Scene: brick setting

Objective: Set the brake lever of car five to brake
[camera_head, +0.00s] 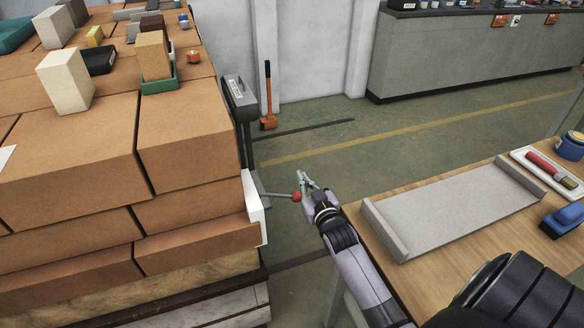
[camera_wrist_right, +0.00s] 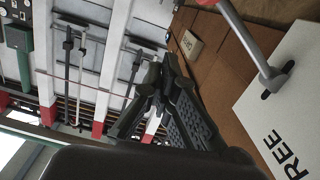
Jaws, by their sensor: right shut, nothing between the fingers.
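The brake lever is a grey rod with a red knob (camera_head: 297,196), sticking out to the right from the brick-laden car (camera_head: 180,215). Its rod (camera_wrist_right: 245,40) comes out of a dark slot in a white plate (camera_wrist_right: 297,95) in the right wrist view, where the letters "REE" show. The white plate (camera_head: 253,207) also shows edge-on in the head view. My right gripper (camera_head: 306,180) is shut and empty, just right of the red knob. In the right wrist view its fingers (camera_wrist_right: 163,75) are together, left of the rod; I cannot tell whether they touch the lever. No car number is legible.
A wooden table (camera_head: 400,275) with a grey tray (camera_head: 455,212) stands right of my right arm. A grey box (camera_head: 240,93) on a post stands by the car. An orange-headed tool (camera_head: 268,120) leans at the wall. Green floor between car and table is open.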

